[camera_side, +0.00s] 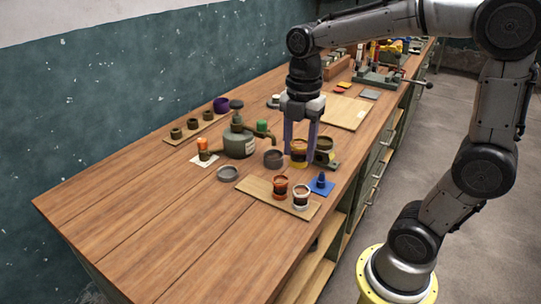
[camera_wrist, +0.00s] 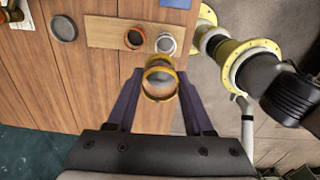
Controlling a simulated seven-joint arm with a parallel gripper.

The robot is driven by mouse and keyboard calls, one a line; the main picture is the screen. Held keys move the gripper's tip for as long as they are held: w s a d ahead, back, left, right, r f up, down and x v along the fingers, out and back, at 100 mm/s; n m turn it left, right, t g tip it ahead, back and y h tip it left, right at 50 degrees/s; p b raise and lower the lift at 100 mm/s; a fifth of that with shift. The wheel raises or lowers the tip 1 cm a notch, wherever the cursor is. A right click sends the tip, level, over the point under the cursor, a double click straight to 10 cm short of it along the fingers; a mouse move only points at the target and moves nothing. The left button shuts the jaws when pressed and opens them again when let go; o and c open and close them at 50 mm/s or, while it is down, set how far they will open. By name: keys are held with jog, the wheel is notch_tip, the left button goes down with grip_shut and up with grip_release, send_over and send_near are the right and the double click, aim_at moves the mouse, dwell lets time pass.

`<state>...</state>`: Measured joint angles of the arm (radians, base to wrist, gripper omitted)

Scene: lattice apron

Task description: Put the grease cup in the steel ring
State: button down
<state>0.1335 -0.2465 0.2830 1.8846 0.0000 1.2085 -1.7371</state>
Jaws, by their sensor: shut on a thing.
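The grease cup, a small cup with a yellow rim and yellow base band (camera_side: 299,159), is between the fingers of my gripper (camera_side: 300,148). In the wrist view the grease cup (camera_wrist: 160,84) sits upright between the fingertips of my gripper (camera_wrist: 159,78), which is shut on it. I cannot tell whether its base is clear of the bench. The steel ring, a low round grey piece (camera_side: 228,173), lies on the bench to the left of my gripper. It also shows at the upper left of the wrist view (camera_wrist: 64,28), apart from the cup, with nothing standing in it.
A wooden board (camera_side: 258,188) carries an orange cup (camera_side: 280,186) and a white cup (camera_side: 301,196). A dark cup (camera_side: 273,159), an oil can (camera_side: 239,143) and a dark tin (camera_side: 324,150) stand close to my gripper. A blue piece (camera_side: 321,183) lies nearby. The bench's near left is clear.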

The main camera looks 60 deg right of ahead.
jog(key=shift+n, duration=0.4)
jog(key=w+f, duration=0.3)
jog(key=w, duration=0.4)
jog(key=w+f, duration=0.3)
jog(key=w, duration=0.4)
jog(key=w+d+f, duration=0.1)
jog(key=w+f, duration=0.2)
jog(key=w, duration=0.5)
jog(key=shift+f, duration=0.25)
jog(key=shift+w+f, duration=0.2)
jog(key=shift+f, duration=0.85)
jog(key=shift+w+f, duration=0.15)
jog(key=shift+f, duration=0.85)
jog(key=shift+f, duration=0.1)
jog(key=shift+c, duration=1.4)
grip_release()
